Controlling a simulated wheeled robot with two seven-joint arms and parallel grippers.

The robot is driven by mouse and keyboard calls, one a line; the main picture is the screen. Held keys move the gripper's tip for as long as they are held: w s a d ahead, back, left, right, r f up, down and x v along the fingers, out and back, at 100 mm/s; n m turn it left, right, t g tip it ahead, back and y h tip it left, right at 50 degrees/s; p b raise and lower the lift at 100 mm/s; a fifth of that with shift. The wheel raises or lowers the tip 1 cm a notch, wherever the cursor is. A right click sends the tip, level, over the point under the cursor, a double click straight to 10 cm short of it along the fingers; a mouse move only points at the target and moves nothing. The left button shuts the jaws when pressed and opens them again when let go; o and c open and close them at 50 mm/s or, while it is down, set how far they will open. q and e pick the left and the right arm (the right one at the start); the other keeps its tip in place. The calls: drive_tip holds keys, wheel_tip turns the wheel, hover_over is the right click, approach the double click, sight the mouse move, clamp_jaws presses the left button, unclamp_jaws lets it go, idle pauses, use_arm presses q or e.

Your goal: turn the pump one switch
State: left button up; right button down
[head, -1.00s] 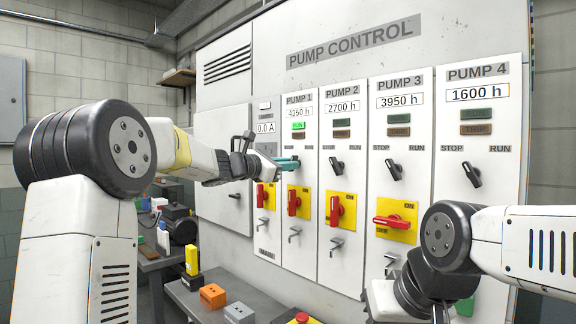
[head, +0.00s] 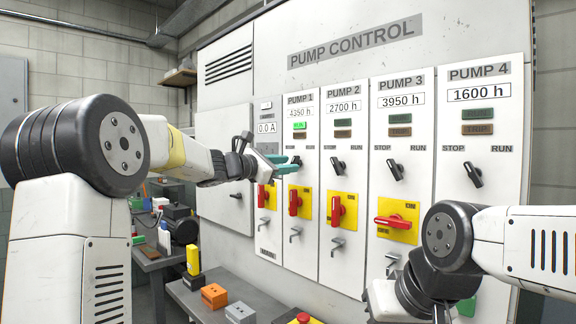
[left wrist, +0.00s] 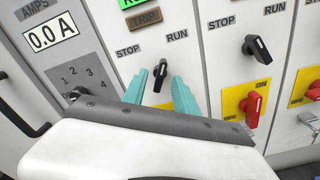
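The pump one switch (left wrist: 160,75) is a small black rotary knob on the white PUMP 1 panel, between the STOP and RUN marks. It points steeply, with its tip up, in the left wrist view. My left gripper (left wrist: 159,92) has its two teal fingers apart, one on each side of the knob. I cannot tell whether they touch it. In the head view my left gripper (head: 291,162) reaches the PUMP 1 panel and partly hides the switch. The green lamp (head: 299,126) above it is lit. My right arm is at lower right, its fingers out of the picture.
The PUMP 2 switch (head: 338,164) sits right of my left gripper. Below the switches are red handles on yellow plates, such as the PUMP 1 handle (head: 294,202). A bench with orange (head: 214,296) and grey (head: 240,312) boxes stands low in front of the cabinet.

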use_arm(q)
drive_tip(key=shift+s+a, duration=0.15)
drive_tip(key=v, duration=0.6)
idle(0.5)
drive_tip(key=s+d+f+m+g+y, duration=0.1)
drive_tip(key=s+f+m+g+y, duration=0.15)
drive_tip(key=s+f+m, duration=0.55)
drive_tip(key=s+f+m+g+y, duration=0.2)
drive_tip(key=s+f+m+g, duration=0.15)
drive_tip(key=s, duration=0.95)
drive_tip(key=s+a+f+m+y, duration=0.6)
drive_tip(key=s+a+f+m, duration=0.3)
drive_tip(key=s+f, duration=0.4)
drive_tip(key=shift+s+a+m+g, duration=0.3)
drive_tip(key=shift+s+a+m, duration=0.1)
drive_tip(key=shift+m, duration=0.15)
